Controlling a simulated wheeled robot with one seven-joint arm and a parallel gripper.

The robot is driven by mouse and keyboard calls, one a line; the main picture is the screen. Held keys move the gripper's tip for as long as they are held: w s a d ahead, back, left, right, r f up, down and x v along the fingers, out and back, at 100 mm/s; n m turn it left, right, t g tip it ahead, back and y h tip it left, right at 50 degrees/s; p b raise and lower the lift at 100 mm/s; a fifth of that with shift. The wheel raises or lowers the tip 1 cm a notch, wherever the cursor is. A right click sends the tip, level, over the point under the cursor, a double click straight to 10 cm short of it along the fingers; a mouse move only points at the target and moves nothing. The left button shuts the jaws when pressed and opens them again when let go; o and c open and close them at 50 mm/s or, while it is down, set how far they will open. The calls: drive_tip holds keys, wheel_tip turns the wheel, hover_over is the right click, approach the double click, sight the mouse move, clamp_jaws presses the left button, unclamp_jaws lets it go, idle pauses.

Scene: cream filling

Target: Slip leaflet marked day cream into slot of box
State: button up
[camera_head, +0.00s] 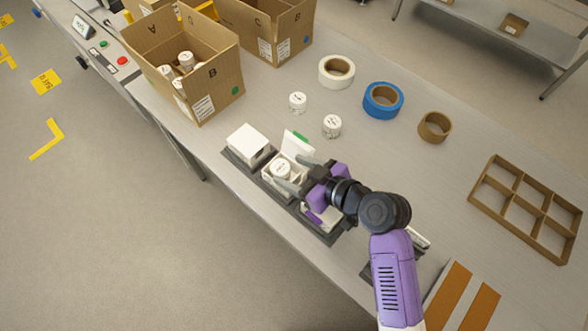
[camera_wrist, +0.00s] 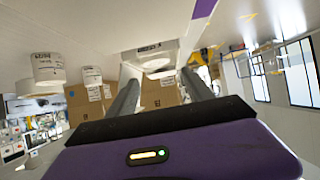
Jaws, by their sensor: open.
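My gripper (camera_head: 297,174) is open in the head view, its fingers at the middle white box (camera_head: 268,180), which stands open on a dark tray. A white-lidded jar (camera_head: 281,171) sits in this box, between or just beyond the fingertips; I cannot tell if they touch. A green strip (camera_head: 300,136) shows at the raised white flap. In the wrist view, the two fingers of my gripper (camera_wrist: 158,75) are apart with white shapes between them. I cannot read any leaflet marked day cream. A white item (camera_head: 421,239) is partly hidden behind my arm.
A closed white box (camera_head: 248,143) stands left; another box with a purple patch (camera_head: 324,217) lies partly under my gripper. Two jars (camera_head: 298,101) (camera_head: 332,125), tape rolls (camera_head: 383,99), cartons (camera_head: 190,65) and a divider (camera_head: 526,208) stand around.

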drive_tip(key=r+v, duration=0.1)
drive_tip(key=v, duration=1.1)
drive_tip(key=s+d+f+m+t+h, duration=0.4)
drive_tip(key=s+d+f+m+h, duration=0.3)
drive_tip(key=s+d, duration=0.35)
drive_tip(key=s+d+r+m+t+h, duration=0.1)
drive_tip(key=s+r, duration=0.5)
drive_tip(key=s, duration=0.1)
drive_tip(key=s+d+r+m+t+h, duration=0.1)
drive_tip(key=s+d+r+m+t, duration=0.1)
drive_tip(key=s+r, duration=0.4)
drive_tip(key=shift+s+d+m+t+h, duration=0.3)
drive_tip(key=shift+s+h, duration=0.1)
drive_tip(key=shift+s, duration=0.45)
drive_tip(key=shift+r, duration=0.1)
drive_tip(key=shift+c, duration=0.4)
